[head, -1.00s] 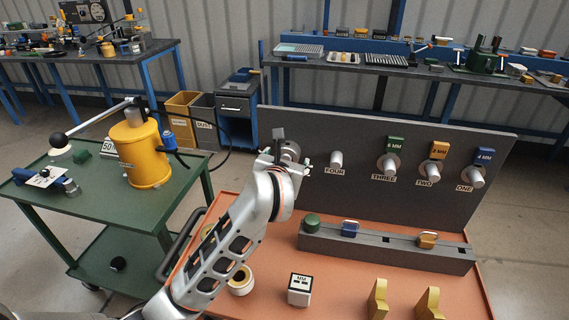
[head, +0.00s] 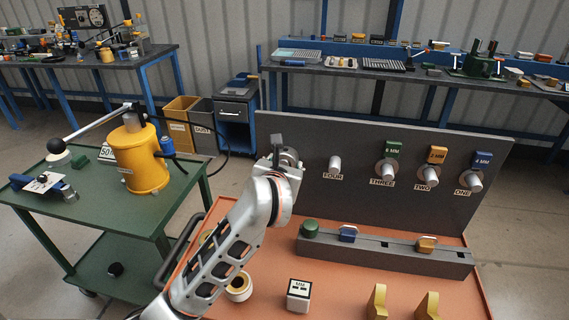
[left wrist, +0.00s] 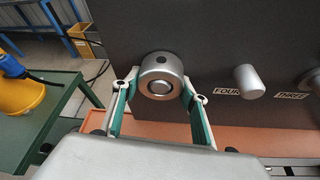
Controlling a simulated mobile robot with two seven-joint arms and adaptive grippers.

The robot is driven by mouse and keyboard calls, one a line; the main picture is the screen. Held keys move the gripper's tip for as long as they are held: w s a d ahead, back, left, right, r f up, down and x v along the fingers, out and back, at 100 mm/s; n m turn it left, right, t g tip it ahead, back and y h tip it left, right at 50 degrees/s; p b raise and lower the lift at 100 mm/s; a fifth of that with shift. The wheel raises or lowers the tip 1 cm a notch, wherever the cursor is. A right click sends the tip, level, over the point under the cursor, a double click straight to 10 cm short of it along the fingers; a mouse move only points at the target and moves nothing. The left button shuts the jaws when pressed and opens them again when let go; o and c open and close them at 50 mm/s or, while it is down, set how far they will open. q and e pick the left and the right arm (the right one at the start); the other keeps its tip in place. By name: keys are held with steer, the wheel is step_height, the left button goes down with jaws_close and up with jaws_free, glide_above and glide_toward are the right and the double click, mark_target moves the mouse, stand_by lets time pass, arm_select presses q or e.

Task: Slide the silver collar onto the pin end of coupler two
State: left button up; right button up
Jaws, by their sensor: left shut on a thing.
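Coupler two (head: 427,177) is a pale pin standing out of the dark upright panel, above its TWO label and below an orange tag (head: 436,155). The silver collar (left wrist: 161,76) is a thick ring with a small dark hole in its side, near the top middle of the left wrist view. My left gripper (left wrist: 160,88) is shut on it, one finger on each side. A round face shows inside the ring; I cannot tell whether it is a pin. In the head view the gripper (head: 287,158) is by the panel's left end, left of coupler four. My right gripper is out of view.
Coupler four (head: 335,163), coupler three (head: 388,170) and coupler one (head: 474,181) stand on the same panel (head: 350,135). A grey rail (head: 385,258) with coloured pieces lies below. A white cube (head: 299,294) and yellow blocks sit on the orange table. A green cart (head: 115,215) stands left.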

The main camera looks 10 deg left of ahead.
arm_select(q)
steer(key=s+p, duration=0.2)
steer(key=s, duration=0.3)
steer(key=shift+s, duration=0.4)
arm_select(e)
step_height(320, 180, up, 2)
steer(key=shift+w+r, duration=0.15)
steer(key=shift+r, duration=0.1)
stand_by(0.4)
arm_select(q)
steer(key=s+p, duration=0.1)
steer(key=s, duration=0.3)
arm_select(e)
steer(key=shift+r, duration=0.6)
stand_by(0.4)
